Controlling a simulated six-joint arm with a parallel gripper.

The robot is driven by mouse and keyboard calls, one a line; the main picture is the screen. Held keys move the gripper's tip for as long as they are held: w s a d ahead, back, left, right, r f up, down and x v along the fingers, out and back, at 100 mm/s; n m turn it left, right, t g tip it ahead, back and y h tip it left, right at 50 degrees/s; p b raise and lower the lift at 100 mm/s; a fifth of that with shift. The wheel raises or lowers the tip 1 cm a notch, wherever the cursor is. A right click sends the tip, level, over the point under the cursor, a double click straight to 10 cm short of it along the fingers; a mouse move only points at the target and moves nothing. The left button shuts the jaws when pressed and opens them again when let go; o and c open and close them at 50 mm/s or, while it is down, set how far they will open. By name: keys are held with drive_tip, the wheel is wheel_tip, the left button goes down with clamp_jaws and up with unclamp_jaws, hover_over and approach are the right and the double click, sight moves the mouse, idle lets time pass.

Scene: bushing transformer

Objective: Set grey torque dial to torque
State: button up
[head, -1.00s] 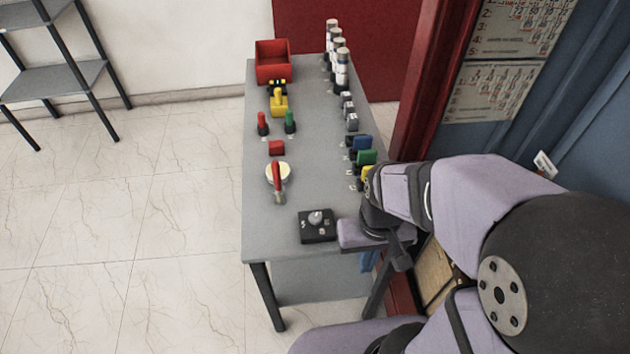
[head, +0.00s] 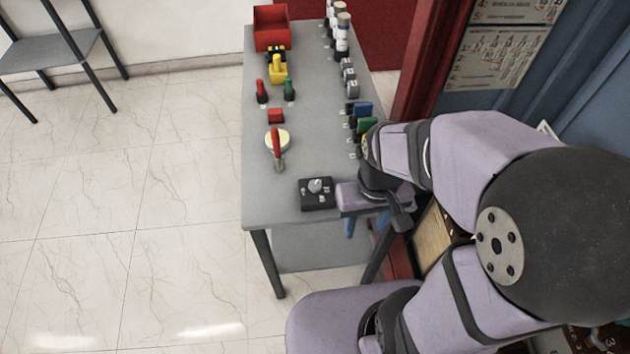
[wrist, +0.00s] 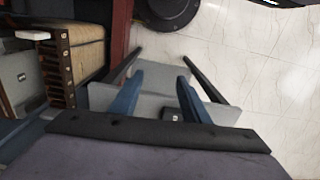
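The grey torque dial (head: 316,186) is a round grey knob on a black box at the table's near end. White marks surround the knob, too small to read. Part of the black box (wrist: 172,115) shows in the wrist view, cut off by my gripper's body. My gripper (wrist: 159,78) has two blue fingers, spread apart with nothing between them. In the head view, blue finger parts (head: 357,226) show just off the table's near right edge, to the right of and below the dial, not touching it. Most of the gripper is hidden by the wrist.
The grey table (head: 225,205) carries a red-handled tool on a round pale disc (head: 286,139), a red block (head: 276,116), a yellow item (head: 278,70), a red bin (head: 271,32) and a right-hand row of coloured parts (head: 366,124). My arm passes close to the red frame (head: 425,75).

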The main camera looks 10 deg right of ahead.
drive_tip(key=w+a+n+b, duration=0.3)
drive_tip(key=w+n+b, duration=0.1)
drive_tip(key=w+n, duration=0.35)
drive_tip(key=r+n+b, duration=0.1)
drive_tip(key=n+b, duration=0.3)
drive_tip(key=n, duration=0.5)
hover_over(315, 184)
drive_tip(key=shift+s+d+r, duration=0.1)
drive_tip(key=shift+s+d, duration=0.2)
drive_tip(key=shift+s, duration=0.1)
drive_tip(key=shift+w+a+r+n, duration=0.2)
drive_tip(key=shift+w+a+n, duration=0.15)
drive_tip(key=shift+n, duration=0.1)
drive_tip(key=shift+f, duration=3.65)
drive_tip(key=c, duration=1.1)
